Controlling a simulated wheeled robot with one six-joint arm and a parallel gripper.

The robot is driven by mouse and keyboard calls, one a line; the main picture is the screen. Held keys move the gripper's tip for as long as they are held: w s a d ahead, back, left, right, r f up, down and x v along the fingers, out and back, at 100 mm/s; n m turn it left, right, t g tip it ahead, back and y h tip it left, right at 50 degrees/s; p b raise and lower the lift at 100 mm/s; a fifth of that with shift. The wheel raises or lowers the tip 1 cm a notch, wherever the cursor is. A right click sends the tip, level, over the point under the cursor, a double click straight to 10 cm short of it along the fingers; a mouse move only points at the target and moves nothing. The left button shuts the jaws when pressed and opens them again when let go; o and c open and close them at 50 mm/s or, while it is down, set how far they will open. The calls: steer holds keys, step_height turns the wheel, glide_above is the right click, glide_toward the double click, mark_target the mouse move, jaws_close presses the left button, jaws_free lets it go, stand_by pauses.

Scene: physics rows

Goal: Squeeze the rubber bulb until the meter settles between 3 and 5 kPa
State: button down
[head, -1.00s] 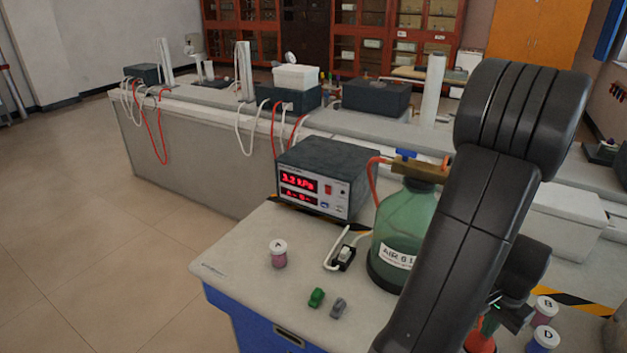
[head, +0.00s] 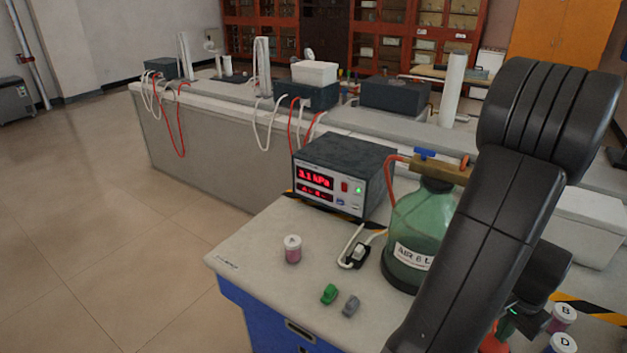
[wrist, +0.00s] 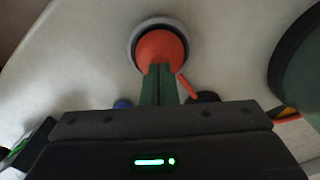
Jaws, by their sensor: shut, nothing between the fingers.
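The meter (head: 341,178) is a dark box whose upper red display reads 3.1 kPa, with a second red line below it too small to read surely. The rubber bulb (wrist: 162,47) is orange-red and sits in a pale round ring in the wrist view. In the head view only a bit of the bulb (head: 492,344) shows at the bottom edge, the rest cut off. My gripper (wrist: 159,70) has its green fingers shut together, with nothing between them. The fingertips overlap the bulb's near edge in the wrist view; I cannot tell whether they touch it.
A green glass bottle (head: 420,232) labelled AIR stands right of the meter, joined to a red tube. Jars B (head: 564,315) and D (head: 563,343) stand at right.

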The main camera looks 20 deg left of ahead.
steer(key=shift+f+b, duration=1.25)
steer(key=shift+f, duration=0.4)
steer(key=shift+r, duration=0.1)
steer(key=shift+r+p, duration=1.3)
steer(key=shift+r, duration=0.4)
step_height(320, 180, up, 7)
steer(key=p, duration=0.5)
steer(key=shift+f, duration=0.1)
